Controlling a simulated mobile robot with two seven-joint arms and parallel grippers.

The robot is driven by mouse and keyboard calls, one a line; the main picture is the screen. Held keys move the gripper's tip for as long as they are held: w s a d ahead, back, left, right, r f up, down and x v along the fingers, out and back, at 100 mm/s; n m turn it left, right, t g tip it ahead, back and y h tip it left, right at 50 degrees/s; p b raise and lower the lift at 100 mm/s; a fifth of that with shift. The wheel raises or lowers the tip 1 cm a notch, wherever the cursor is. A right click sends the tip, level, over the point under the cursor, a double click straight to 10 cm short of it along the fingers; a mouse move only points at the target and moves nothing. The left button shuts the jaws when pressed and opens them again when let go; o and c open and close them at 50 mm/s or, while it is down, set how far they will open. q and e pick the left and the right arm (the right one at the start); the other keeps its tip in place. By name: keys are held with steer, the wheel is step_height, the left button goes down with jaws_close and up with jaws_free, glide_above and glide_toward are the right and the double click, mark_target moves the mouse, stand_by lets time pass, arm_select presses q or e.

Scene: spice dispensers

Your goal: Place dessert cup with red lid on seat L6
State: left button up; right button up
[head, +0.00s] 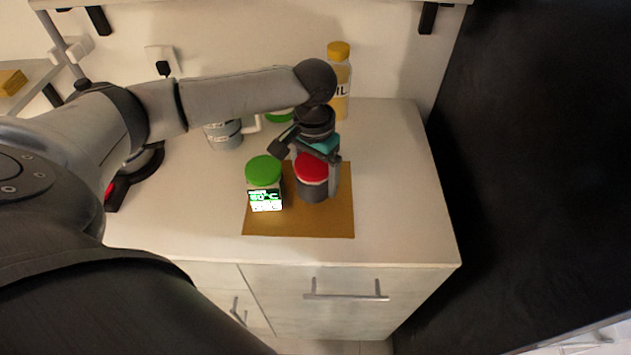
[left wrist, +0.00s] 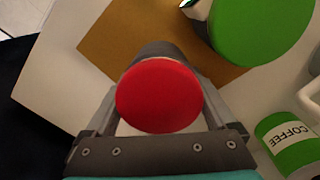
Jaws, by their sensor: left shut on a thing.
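The dessert cup with the red lid (head: 312,168) is at the right part of the brown mat (head: 300,226) on the counter. It looks upright, and its grey lower body shows below the lid. My left gripper (head: 318,180) comes down from above and is shut around the cup. In the left wrist view the red lid (left wrist: 158,95) sits between the two fingers, over the brown mat (left wrist: 130,35). I cannot tell whether the cup's base touches the mat. No seat label L6 can be read. My right gripper does not show.
An oil bottle (head: 340,80) with a yellow cap stands behind. The counter's right side is clear.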

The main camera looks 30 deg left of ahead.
arm_select(q)
steer(key=shift+f, duration=0.7)
steer(key=shift+f, duration=0.1)
steer(key=o, duration=1.3)
